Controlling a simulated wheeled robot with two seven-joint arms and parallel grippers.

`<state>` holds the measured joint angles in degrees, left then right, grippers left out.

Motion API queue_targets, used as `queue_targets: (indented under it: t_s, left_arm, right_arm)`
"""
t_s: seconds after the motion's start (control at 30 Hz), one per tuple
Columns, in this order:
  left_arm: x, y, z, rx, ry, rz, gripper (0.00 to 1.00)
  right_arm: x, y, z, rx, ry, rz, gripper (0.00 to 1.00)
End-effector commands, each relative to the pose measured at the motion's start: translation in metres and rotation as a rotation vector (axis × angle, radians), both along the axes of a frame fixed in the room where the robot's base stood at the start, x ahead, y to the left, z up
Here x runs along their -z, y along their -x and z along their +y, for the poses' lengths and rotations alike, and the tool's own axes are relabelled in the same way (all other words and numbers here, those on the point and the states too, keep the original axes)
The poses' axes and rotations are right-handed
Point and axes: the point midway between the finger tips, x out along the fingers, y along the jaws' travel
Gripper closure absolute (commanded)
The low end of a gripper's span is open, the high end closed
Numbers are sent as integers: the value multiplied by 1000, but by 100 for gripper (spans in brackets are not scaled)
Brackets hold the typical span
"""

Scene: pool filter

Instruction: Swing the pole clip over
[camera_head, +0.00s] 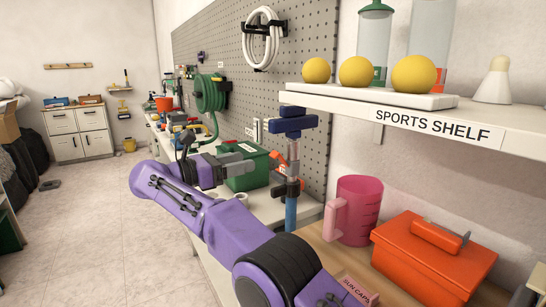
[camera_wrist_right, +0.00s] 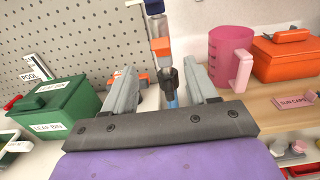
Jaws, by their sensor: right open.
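A blue pole (camera_head: 291,213) stands upright beside the pegboard, with a dark blue head (camera_head: 293,122) on top. In the right wrist view, the orange clip piece (camera_wrist_right: 161,47) and dark collar (camera_wrist_right: 167,75) show between and beyond my fingers, with the blue pole (camera_wrist_right: 171,98) below. My right gripper (camera_head: 250,159) is open, left of the clip, its fingers pointing towards it; it also shows in the wrist view (camera_wrist_right: 164,78). I cannot tell whether a finger touches the clip. My left gripper is out of view.
A green bin (camera_head: 248,172) stands behind my right gripper. A pink jug (camera_head: 361,212) and an orange box (camera_head: 430,258) stand right of the pole. The sports shelf (camera_head: 480,122) overhangs at upper right. Open floor (camera_head: 90,220) lies at left.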

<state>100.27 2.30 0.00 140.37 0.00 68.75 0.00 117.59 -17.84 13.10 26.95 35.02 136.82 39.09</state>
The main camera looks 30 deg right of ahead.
Motion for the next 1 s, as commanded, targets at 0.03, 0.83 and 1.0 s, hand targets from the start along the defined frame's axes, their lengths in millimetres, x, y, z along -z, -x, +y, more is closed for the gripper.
queue_targets:
  t_s: [0.03, 0.83, 1.0]
  left_arm:
    - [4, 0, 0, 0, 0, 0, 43]
    - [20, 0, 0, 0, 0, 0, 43]
    - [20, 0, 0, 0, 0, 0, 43]
  right_arm:
    - [2, 0, -6, 3, 0, -5, 43]
    - [0, -8, -102, 0, 0, -2, 43]
    - [0, -8, -102, 1, 0, -2, 95]
